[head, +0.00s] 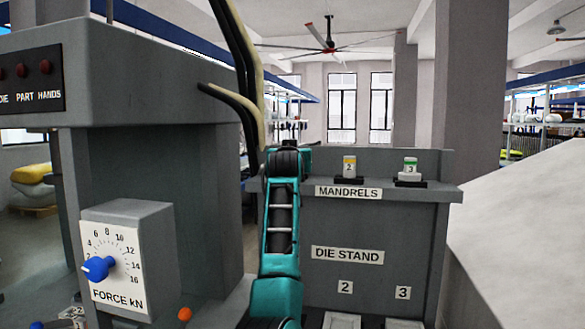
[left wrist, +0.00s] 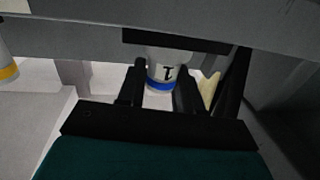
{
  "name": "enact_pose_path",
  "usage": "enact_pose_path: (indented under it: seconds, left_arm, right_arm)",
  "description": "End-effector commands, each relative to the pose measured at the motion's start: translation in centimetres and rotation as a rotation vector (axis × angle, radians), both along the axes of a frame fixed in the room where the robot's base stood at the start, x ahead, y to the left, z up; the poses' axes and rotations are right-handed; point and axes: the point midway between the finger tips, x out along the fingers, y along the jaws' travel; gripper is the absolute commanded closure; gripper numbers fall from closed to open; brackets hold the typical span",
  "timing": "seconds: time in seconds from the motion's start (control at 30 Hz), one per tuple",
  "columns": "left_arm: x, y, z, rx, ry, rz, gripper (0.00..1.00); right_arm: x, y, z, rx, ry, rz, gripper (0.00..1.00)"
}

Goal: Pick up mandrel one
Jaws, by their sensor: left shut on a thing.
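Mandrel one (left wrist: 160,72) is a white cylinder with a "1" and a blue band, seen in the left wrist view. My left gripper (left wrist: 160,90) is shut on it, one dark finger on each side. The mandrel's far end is hidden by a dark part above it. In the head view my teal left arm reaches up to the mandrel shelf (head: 434,190). The arm hides mandrel one and most of the gripper there. My right gripper is in neither view.
The die stand (head: 345,256) is below. A grey machine with a blue force knob (head: 98,268) fills the left. Black and cream curved pieces (head: 240,97) hang nearby.

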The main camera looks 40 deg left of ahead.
Motion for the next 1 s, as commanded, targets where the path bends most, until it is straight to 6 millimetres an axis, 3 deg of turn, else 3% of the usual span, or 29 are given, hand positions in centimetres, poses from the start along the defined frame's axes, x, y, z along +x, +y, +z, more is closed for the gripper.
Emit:
enact_pose_path:
  seconds: [0.37, 0.57, 0.77, 1.0]
  left_arm:
    - [0.0, 0.0, 0.2, 0.002, -0.002, 0.0, 1.0]
    - [0.0, 0.0, 1.3, 0.002, -0.005, 0.001, 1.0]
    - [-0.1, 0.0, 5.4, 0.003, -0.009, 0.001, 1.0]
    - [-0.2, 0.0, 12.6, 0.003, -0.008, 0.001, 1.0]
  right_arm:
    - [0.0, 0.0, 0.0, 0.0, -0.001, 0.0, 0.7]
    - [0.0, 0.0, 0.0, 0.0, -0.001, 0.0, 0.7]
    - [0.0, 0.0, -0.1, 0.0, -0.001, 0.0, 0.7]
    - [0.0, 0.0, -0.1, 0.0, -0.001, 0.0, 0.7]
